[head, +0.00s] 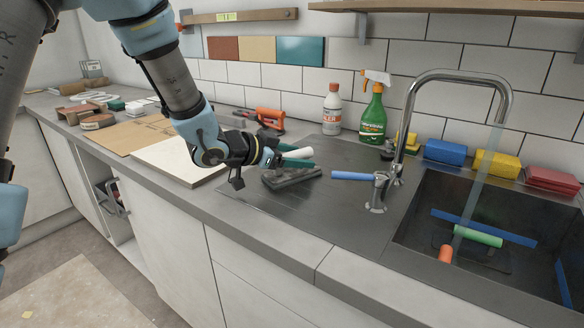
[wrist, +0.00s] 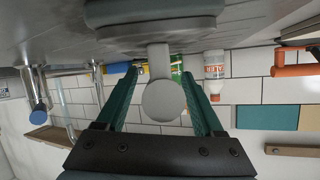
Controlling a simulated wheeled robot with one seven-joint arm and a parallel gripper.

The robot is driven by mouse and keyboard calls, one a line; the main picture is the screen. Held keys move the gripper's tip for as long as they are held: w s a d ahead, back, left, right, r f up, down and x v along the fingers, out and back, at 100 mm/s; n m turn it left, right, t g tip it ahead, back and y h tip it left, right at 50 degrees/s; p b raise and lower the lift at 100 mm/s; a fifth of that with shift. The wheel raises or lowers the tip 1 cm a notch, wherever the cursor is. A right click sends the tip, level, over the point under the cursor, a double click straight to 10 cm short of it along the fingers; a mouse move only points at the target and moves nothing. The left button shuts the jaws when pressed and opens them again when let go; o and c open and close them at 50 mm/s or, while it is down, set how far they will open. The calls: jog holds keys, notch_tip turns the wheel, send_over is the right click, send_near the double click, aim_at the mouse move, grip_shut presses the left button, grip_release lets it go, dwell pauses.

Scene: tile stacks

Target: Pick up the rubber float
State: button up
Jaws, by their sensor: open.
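The rubber float, with a dark grey base (head: 290,179) and a light, round-ended handle, rests on the dark drainboard left of the tap. My gripper (head: 304,157) is at the float, its green fingers open on either side of the handle. In the wrist view, which is upside down, the fingers (wrist: 158,78) stand left and right of the handle's round end (wrist: 163,101), with a visible gap on each side. The float's grey base (wrist: 150,12) fills part of the top there. My fingers hide part of the handle in the head view.
A tap (head: 408,110) and a blue-handled tool (head: 352,175) are right of the float, then the sink (head: 405,225). A white bottle (head: 332,109), green spray bottle (head: 373,118) and orange tool (head: 269,121) stand behind. A pale tile (head: 165,163) lies left.

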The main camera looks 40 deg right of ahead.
grip_shut()
dwell(0.4)
